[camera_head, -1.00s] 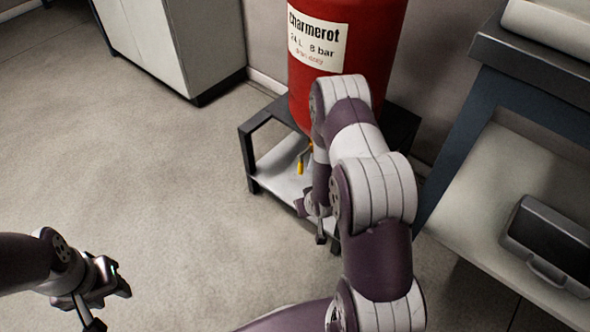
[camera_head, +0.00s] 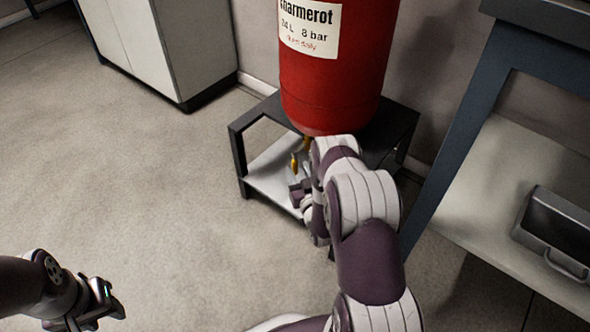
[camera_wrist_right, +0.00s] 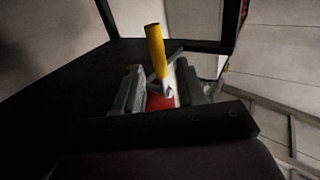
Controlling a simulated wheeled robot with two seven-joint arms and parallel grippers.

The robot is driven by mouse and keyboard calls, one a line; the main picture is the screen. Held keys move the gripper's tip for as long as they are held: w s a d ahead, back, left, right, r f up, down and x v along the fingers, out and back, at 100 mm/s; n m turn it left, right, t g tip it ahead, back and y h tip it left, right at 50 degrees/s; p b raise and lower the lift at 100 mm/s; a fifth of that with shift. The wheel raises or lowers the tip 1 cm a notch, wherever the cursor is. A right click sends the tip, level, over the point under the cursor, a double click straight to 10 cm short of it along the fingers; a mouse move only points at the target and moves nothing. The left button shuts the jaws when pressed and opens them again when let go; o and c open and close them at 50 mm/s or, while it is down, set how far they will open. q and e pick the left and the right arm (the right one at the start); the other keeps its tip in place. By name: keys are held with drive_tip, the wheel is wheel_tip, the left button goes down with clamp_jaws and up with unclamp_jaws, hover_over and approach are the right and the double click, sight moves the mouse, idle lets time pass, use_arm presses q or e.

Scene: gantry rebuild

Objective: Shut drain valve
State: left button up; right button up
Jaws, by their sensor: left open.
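The red tank (camera_head: 333,85) stands in a dark frame with its drain valve underneath. The valve's yellow lever (camera_head: 294,163) hangs below the tank and also shows in the right wrist view (camera_wrist_right: 156,48). My right gripper (camera_head: 299,184) is low beside the lever, inside the stand. In the right wrist view its fingers (camera_wrist_right: 160,92) are apart, one on each side of the lever's metal end (camera_wrist_right: 168,82). Contact with the lever cannot be told. My arm hides part of the valve in the head view. My left gripper (camera_head: 108,302) is open and empty above the floor at lower left.
The stand's dark frame (camera_head: 238,150) and pale lower shelf (camera_head: 272,172) surround the valve area. A workbench (camera_head: 455,150) with a grey tray (camera_head: 560,240) on its lower shelf is at right. A pale cabinet (camera_head: 150,50) stands at the back left. The floor at left is clear.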

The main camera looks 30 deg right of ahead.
sight(296, 165)
drive_tip(key=w, duration=0.2)
drive_tip(key=w+b, duration=0.1)
drive_tip(key=shift+d+f, duration=0.15)
drive_tip(key=shift+d, duration=0.1)
drive_tip(key=shift+w+d, duration=0.1)
drive_tip(key=shift+w, duration=0.25)
drive_tip(key=shift+r, duration=0.2)
clamp_jaws()
use_arm(q)
wheel_tip(296, 165, down, 2)
drive_tip(key=shift+r, duration=0.15)
